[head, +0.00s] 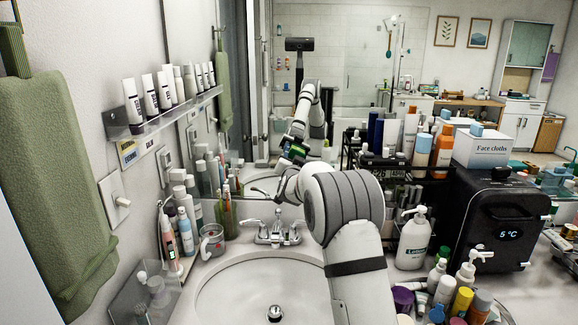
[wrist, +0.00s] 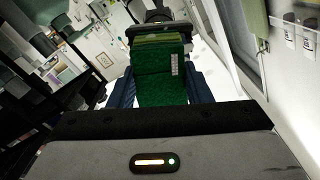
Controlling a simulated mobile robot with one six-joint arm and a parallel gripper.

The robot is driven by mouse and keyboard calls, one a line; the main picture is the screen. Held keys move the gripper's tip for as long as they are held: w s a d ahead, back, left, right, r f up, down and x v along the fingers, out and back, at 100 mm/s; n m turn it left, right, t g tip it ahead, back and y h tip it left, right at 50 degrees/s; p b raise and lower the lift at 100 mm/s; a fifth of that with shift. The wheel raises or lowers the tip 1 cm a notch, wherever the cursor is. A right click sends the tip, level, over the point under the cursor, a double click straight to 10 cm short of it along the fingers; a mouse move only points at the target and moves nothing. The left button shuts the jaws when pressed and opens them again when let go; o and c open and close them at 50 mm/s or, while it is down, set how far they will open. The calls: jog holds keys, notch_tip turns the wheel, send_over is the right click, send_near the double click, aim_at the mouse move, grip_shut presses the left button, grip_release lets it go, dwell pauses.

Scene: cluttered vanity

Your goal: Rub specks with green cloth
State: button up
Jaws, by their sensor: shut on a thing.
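The green cloth (wrist: 160,88) is a folded, textured pad between the blue fingers of my gripper (wrist: 160,72) in the wrist view. My gripper is shut on it. In the head view my arm reaches to the mirror (head: 350,50) above the sink, and a patch of green shows near the hand; I cannot tell whether it is the cloth or its reflection. The hand is mostly hidden behind my arm. The cloth's far edge is close to the mirror; I cannot tell whether it touches. No specks can be made out in either view.
A sink (head: 230,300) and tap (head: 277,232) lie below my arm. A shelf of tubes (head: 165,105) is on the left wall, with a green towel (head: 50,190) beside it. A lotion bottle (head: 413,240), a black rack of bottles and a black cooler (head: 500,220) crowd the right.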

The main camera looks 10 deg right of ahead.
jog(key=shift+r+b, duration=0.25)
jog(key=shift+b, duration=2.6)
dwell(5.7)
